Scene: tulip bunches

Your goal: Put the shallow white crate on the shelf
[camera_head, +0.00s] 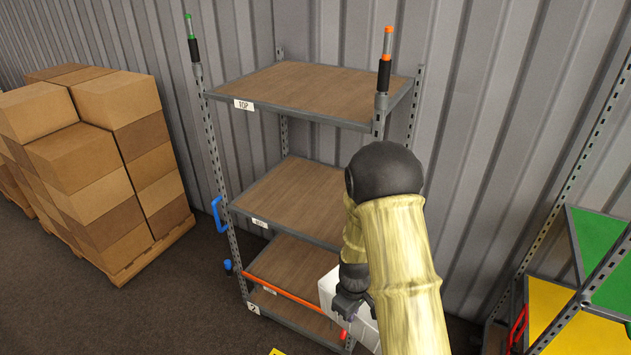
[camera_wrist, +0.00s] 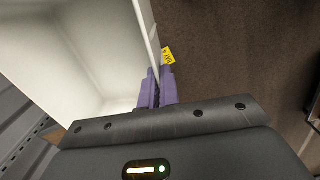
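The white crate (camera_head: 364,326) shows partly in the head view, low in front of the right side of the shelf unit; my arm hides much of it. In the wrist view the crate (camera_wrist: 100,60) fills the upper left, and its inside looks empty. My gripper (camera_wrist: 158,82) has its purple fingers on either side of the crate's wall, shut on it. In the head view my gripper (camera_head: 350,302) is dark and mostly hidden. The shelf unit has a top board (camera_head: 310,92) labelled TOP, a middle board (camera_head: 290,195) and a lower board (camera_head: 290,268), all with bare visible surfaces.
A red-orange bar (camera_head: 285,291) crosses the front of the shelf unit low down. Posts carry a green light (camera_head: 190,28) and an orange light (camera_head: 387,42). Stacked cardboard boxes (camera_head: 90,170) stand left. A rack with green and yellow panels (camera_head: 575,315) stands right. Floor is open at front left.

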